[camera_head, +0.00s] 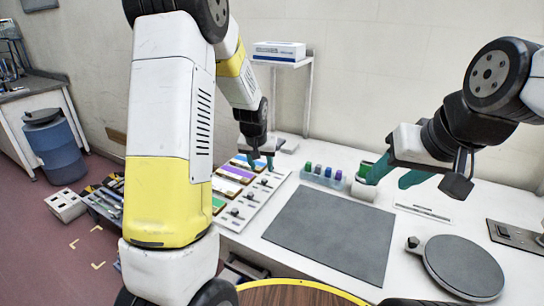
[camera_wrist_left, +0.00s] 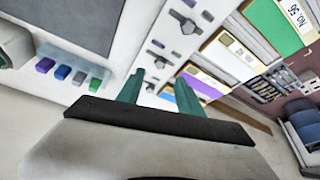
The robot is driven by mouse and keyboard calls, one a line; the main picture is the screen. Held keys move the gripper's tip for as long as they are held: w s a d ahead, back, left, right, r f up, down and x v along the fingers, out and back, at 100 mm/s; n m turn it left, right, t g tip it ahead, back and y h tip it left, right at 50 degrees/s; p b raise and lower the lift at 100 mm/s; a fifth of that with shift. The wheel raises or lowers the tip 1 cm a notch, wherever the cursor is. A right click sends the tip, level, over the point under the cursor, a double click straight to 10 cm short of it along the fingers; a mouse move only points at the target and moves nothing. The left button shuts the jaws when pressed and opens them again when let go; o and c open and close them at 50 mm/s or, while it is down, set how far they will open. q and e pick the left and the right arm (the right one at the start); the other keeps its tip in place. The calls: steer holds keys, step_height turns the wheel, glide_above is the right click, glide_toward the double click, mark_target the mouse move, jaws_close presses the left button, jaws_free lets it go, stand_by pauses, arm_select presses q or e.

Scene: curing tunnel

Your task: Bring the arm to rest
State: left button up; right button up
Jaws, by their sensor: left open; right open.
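My left arm comes in from the left, large in front of the head camera and bent down toward the table. My left gripper (camera_head: 261,162) is open and empty, its green fingers over the far end of a panel with coloured plates (camera_head: 233,173). In the left wrist view the open fingers (camera_wrist_left: 158,83) point at the pale panel with dark latches (camera_wrist_left: 183,22), and nothing is between them. My right gripper (camera_head: 387,178) is open with green fingers above the far right of the table, close to a white box with a green top (camera_head: 371,188). I see nothing held in it.
A dark grey mat (camera_head: 332,232) covers the middle of the white table. Several small coloured blocks (camera_head: 324,173) stand behind it. A round dark plate (camera_head: 463,265) lies front right. A shelf with a white box (camera_head: 279,50) stands behind. A blue bin (camera_head: 57,146) is at left.

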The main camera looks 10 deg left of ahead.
arm_select(q)
steer(key=s+f+v, duration=0.1)
steer(key=s+v, duration=0.2)
steer(key=v, duration=0.8)
steer(key=s+r+t+h, duration=0.1)
steer(key=s+r, duration=0.4)
steer(key=s, duration=0.6)
steer(key=s+d+r+h, duration=0.1)
steer(key=s+r, duration=0.4)
steer(key=s, duration=0.6)
steer(key=shift+s+d+t, duration=0.35)
steer(key=shift+s+t, duration=0.05)
